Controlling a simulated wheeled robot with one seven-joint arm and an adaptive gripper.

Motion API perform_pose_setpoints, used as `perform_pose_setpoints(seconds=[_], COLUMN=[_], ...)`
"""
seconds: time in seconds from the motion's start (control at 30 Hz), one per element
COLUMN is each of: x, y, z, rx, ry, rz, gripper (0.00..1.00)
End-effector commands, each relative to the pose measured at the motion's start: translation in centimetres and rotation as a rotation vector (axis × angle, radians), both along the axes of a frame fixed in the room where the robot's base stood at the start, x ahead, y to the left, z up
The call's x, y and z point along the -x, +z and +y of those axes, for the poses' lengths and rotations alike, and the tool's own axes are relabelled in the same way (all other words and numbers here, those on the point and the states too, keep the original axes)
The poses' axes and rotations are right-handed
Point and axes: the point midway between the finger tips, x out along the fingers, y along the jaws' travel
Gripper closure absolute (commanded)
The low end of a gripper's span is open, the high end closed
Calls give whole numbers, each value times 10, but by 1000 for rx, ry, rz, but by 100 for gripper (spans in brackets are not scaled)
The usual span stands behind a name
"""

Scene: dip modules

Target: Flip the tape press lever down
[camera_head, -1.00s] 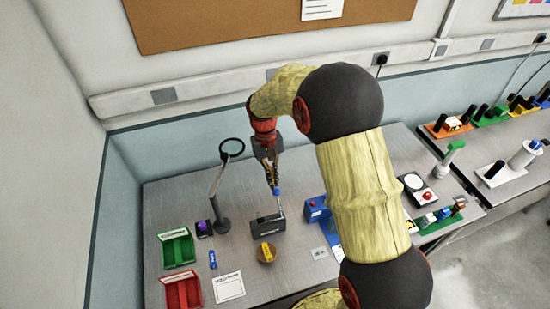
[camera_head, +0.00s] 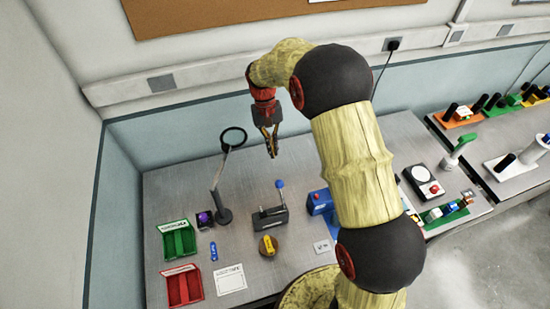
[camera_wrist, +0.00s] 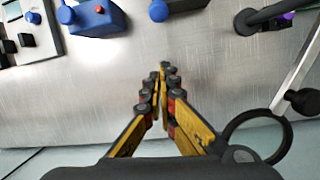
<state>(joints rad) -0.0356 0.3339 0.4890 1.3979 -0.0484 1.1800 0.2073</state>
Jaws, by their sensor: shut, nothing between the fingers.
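The dark grey tape press (camera_head: 268,219) stands on the workbench in the head view. Its lever (camera_head: 283,198) stands up at the press's right end and carries a blue ball knob (camera_head: 280,184). In the wrist view the blue knob (camera_wrist: 158,11) shows at the top edge, and most of the press is cut off. My gripper (camera_head: 273,153) is shut and empty, above and behind the press, clear of the lever. Its closed fingertips (camera_wrist: 164,68) point toward the knob in the wrist view, with a gap between.
A magnifier on a stand (camera_head: 223,214) is left of the press. A blue device (camera_head: 320,202) with a red button is to the right. A yellow-topped round item (camera_head: 268,245) lies in front. Green (camera_head: 178,240) and red (camera_head: 183,286) trays are at the left.

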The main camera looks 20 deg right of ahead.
Motion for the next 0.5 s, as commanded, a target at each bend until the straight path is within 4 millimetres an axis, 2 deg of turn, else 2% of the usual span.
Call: perform_pose_setpoints(seconds=[0.4,0.47,0.5], x=[21,24,27], y=[-76,-87,-82], z=[-5,-6,-4], rx=[0,0,0], ry=[0,0,0], rz=[4,4,-2], gripper=[100,100,100])
